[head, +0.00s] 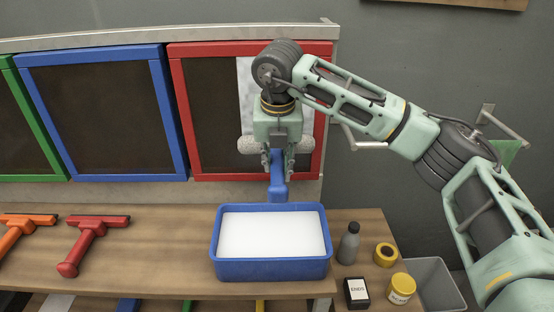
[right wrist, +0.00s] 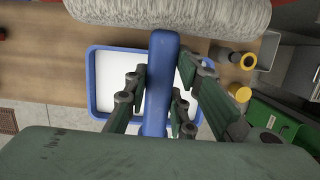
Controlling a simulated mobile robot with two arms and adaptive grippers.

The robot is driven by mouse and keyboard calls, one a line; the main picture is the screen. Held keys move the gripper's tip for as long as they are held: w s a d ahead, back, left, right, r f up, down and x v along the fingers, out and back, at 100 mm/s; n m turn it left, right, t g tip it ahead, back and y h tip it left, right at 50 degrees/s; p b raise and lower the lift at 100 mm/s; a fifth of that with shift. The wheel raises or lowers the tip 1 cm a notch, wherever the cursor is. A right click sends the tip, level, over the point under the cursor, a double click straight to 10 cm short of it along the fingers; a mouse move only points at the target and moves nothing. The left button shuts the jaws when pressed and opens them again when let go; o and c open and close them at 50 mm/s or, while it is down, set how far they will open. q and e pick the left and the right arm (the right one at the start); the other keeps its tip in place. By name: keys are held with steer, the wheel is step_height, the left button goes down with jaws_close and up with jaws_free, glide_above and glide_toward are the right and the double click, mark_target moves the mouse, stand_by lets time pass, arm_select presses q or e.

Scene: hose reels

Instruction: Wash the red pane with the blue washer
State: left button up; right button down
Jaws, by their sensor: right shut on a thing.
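The red pane (head: 205,110) is a dark panel in a red frame at the back. A whitish patch (head: 244,85) covers part of its right half; the arm hides some of it. My right gripper (head: 278,166) is in front of the pane's lower right, shut on the handle of the blue washer (head: 278,190). The handle points down, and the pale fluffy sleeve (head: 246,145) lies level at the pane. I cannot tell whether the sleeve touches it. In the right wrist view the blue handle (right wrist: 158,75) runs between the fingers, with the sleeve (right wrist: 170,14) above. My left gripper is out of view.
A blue tub (head: 270,270) of white liquid stands on the bench below the washer. Red (head: 88,240) and orange (head: 22,232) squeegees lie left. A grey bottle (head: 349,244), yellow tape (head: 385,254), black box (head: 357,292) and yellow jar (head: 401,288) stand right. Blue (head: 105,110) and green panes are left.

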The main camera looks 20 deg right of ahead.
steer(key=s+b+x, duration=0.2)
steer(key=b+x, duration=0.4)
steer(key=x, duration=0.3)
steer(key=shift+a+f+b, duration=0.15)
steer(key=shift+a+b, duration=0.1)
steer(key=shift+b, duration=0.05)
stand_by(0.5)
steer(key=s+a+b, duration=0.2)
steer(key=s, duration=0.4)
steer(key=shift+s, duration=0.35)
